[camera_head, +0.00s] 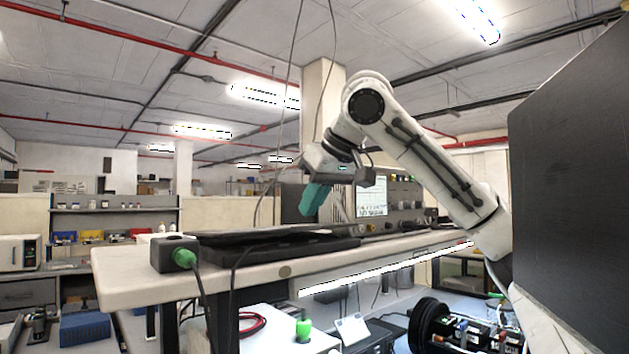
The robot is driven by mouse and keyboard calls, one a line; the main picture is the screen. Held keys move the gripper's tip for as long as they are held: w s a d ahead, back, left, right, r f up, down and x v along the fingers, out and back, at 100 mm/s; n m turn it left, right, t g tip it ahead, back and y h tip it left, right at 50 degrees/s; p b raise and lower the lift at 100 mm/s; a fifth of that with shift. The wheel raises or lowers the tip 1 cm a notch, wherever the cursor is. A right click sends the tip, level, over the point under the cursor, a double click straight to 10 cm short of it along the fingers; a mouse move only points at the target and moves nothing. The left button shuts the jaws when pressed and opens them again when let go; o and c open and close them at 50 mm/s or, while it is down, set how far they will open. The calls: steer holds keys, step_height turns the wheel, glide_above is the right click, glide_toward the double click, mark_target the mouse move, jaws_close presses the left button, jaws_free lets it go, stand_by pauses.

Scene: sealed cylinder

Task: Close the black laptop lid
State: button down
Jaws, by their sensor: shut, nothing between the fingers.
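The black laptop (290,251) lies on the white workbench, seen almost edge-on. Its lid (240,238) shows as a thin dark slab low over the base, close to flat. From this low angle I cannot tell whether the lid touches the base all the way along. My gripper (313,205) has teal fingers, which are shut and empty. It hangs in front of the bench's back wall, above the laptop's right part in the picture, and appears apart from it.
Cables hang over the front edge and from above. A printed sheet (371,197) is behind the gripper. Below stands a white cabinet (272,338).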

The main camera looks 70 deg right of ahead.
steer(key=shift+f, duration=0.45)
